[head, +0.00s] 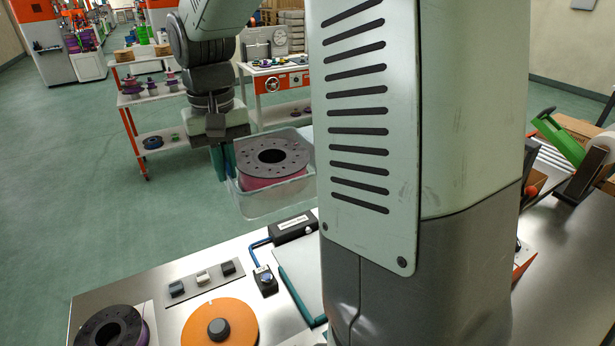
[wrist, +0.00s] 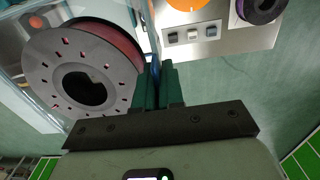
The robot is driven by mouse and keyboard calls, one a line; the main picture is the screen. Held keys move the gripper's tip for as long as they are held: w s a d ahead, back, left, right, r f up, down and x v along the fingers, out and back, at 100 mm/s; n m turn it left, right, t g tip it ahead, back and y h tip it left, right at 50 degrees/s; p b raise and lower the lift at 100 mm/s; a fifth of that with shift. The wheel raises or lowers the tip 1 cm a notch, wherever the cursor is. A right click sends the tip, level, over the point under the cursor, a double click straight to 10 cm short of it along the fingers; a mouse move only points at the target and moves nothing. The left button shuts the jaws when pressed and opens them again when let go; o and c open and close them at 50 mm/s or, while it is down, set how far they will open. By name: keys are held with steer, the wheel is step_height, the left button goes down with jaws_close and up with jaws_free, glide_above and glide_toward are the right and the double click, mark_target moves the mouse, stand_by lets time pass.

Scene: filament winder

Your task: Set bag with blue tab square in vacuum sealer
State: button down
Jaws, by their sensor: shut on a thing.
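My gripper (head: 222,158) is shut on the edge of a clear bag (head: 255,207) that holds a grey-flanged spool (head: 271,158) with pink-red filament. The bag hangs in the air beyond the bench's far edge. In the wrist view the gripper's green fingers (wrist: 160,78) are close together at the bag's side, with the spool (wrist: 82,78) to their left. A thin blue strip shows by the fingertips; I cannot tell if it is the tab. On the bench, a black labelled unit (head: 293,227) with a blue hose appears to belong to the vacuum sealer. My arm hides part of that area.
The metal bench (head: 150,284) carries an orange disc (head: 219,326), a dark spool (head: 110,328), several small switches (head: 202,277) and a pale teal-edged plate (head: 302,272), partly hidden. Shelving carts (head: 150,100) stand beyond. Open floor lies left of the bag.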

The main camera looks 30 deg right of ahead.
mark_target(295, 137)
steer(key=shift+d, duration=0.1)
